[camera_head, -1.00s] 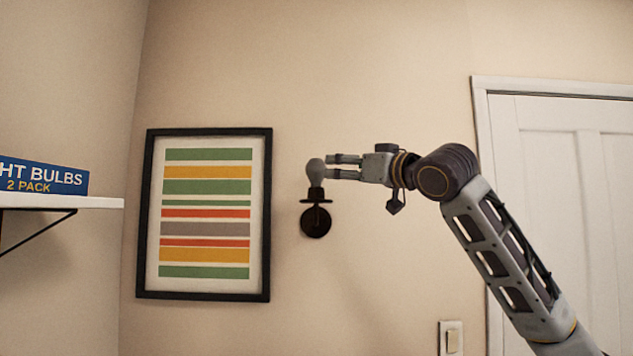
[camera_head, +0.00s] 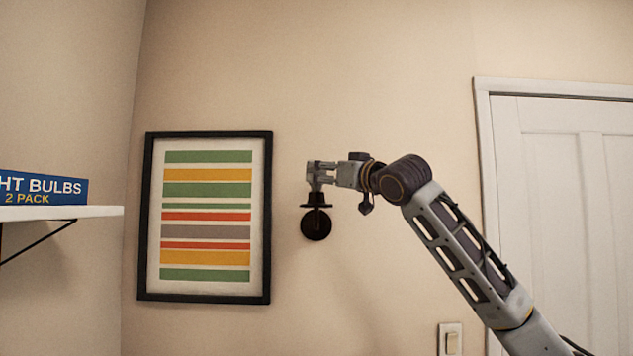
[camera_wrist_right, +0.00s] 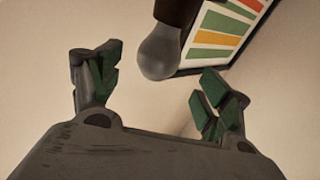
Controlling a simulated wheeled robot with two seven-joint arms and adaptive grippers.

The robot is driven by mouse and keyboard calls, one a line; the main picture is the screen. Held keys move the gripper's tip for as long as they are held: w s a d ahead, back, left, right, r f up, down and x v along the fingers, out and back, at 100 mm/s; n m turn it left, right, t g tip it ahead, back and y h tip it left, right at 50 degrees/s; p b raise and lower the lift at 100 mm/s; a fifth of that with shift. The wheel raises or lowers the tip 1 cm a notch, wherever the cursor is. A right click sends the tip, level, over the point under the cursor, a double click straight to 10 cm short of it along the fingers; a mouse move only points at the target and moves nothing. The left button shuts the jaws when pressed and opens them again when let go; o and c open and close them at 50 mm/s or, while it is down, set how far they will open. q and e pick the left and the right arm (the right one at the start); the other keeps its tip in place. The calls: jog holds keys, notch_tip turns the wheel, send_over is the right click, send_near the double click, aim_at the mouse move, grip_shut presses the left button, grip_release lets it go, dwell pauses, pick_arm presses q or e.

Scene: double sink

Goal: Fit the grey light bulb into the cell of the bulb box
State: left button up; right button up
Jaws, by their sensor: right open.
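The grey light bulb stands upright in a dark wall lamp holder (camera_head: 316,219). In the head view the fingers of my right gripper (camera_head: 319,175) cover most of the bulb. In the right wrist view the bulb (camera_wrist_right: 159,55) shows between and just beyond the two spread fingers of my right gripper (camera_wrist_right: 153,92), with gaps on both sides. The right gripper is open and holds nothing. The bulb box (camera_head: 40,188), blue with "HT BULBS 2 PACK" on it, stands on a shelf at the left edge, partly cut off. Its cells are not visible. My left gripper is out of view.
The white wall shelf (camera_head: 70,212) with a dark bracket juts in at the left. A framed striped picture (camera_head: 205,216) hangs between shelf and lamp. A white door (camera_head: 560,200) and a light switch (camera_head: 450,338) are at the right. The wall above the lamp is bare.

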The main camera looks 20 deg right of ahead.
aim_at(323, 172)
jog(key=shift+w+a, duration=0.1)
jog(key=shift+w, duration=0.3)
jog(key=shift+p+x, duration=1.15)
jog(key=shift+x, duration=0.45)
jog(key=shift+p+x, duration=0.35)
jog(key=shift+x, duration=0.65)
jog(key=shift+d, duration=0.2)
jog(key=shift+c, duration=0.4)
jog(key=c, duration=0.8)
